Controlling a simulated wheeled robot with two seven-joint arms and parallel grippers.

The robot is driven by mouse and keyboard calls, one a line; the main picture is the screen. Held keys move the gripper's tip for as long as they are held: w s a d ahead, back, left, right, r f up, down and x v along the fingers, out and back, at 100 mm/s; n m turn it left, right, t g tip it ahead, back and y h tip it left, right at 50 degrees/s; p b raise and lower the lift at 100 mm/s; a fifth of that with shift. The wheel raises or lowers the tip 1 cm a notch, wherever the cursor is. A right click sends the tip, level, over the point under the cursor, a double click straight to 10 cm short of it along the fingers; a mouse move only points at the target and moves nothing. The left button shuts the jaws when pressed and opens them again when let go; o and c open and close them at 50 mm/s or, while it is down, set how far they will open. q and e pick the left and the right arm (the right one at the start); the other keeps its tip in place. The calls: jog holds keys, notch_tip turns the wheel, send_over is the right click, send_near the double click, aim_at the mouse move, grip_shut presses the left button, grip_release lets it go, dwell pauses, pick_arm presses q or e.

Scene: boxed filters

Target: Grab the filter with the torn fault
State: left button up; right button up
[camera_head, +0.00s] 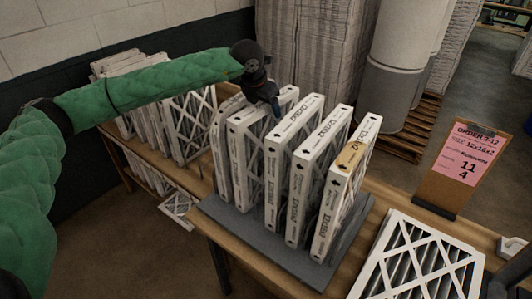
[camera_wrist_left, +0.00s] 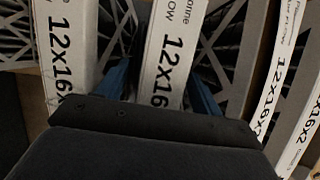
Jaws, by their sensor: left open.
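Several white-framed pleated filters stand upright in a row on a dark grey base (camera_head: 345,250). The front right filter (camera_head: 330,215) has a tan patch on its top edge. The leftmost filter (camera_head: 219,150) looks bent at its upper corner. A tear is not clearly visible on any of them. My left gripper (camera_head: 274,104) is open at the top of the second filter from the left (camera_head: 238,165). In the left wrist view its blue fingers (camera_wrist_left: 160,88) lie on either side of one filter's printed edge (camera_wrist_left: 168,55); contact cannot be told. My right gripper is out of view.
Neighbouring filters stand close on both sides, with narrow gaps. More filters (camera_head: 188,128) stand on the table behind, left. A single filter (camera_head: 420,262) lies at front right, near a clipboard with a pink order sheet (camera_head: 468,155). Wrapped stacks (camera_head: 310,45) stand behind.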

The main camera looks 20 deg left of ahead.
pick_arm(q)
grip_shut()
dwell(0.3)
jog(key=shift+r, duration=0.1)
